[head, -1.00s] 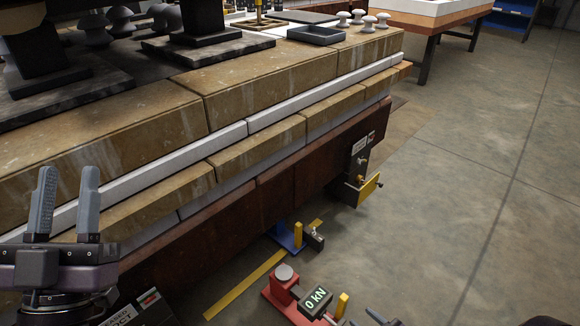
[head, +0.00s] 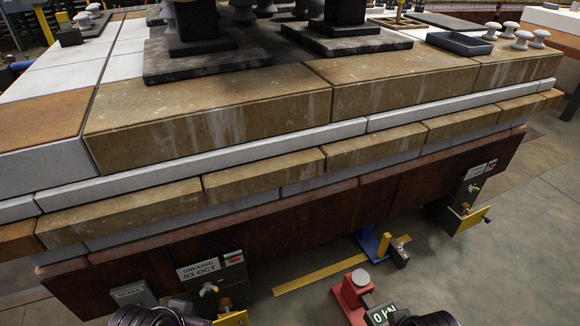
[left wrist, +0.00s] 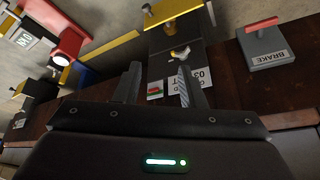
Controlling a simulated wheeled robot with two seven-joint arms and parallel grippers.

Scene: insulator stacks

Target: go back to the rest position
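My left gripper (left wrist: 158,80) shows in the left wrist view, with its two grey fingers apart and nothing between them. Beyond the fingers are a placard and brass fittings (left wrist: 180,52) on the table's dark side. In the head view only dark ribbed parts of my arms show at the bottom edge, left and right of the middle. My right gripper's fingers do not show in any view.
A stone-edged table (head: 240,105) fills the middle, carrying dark base plates (head: 205,60), a grey tray (head: 460,43) and white insulators (head: 522,40). Below stand a red press (head: 352,295) with a display and a blue stand (head: 375,243). Open floor lies at right.

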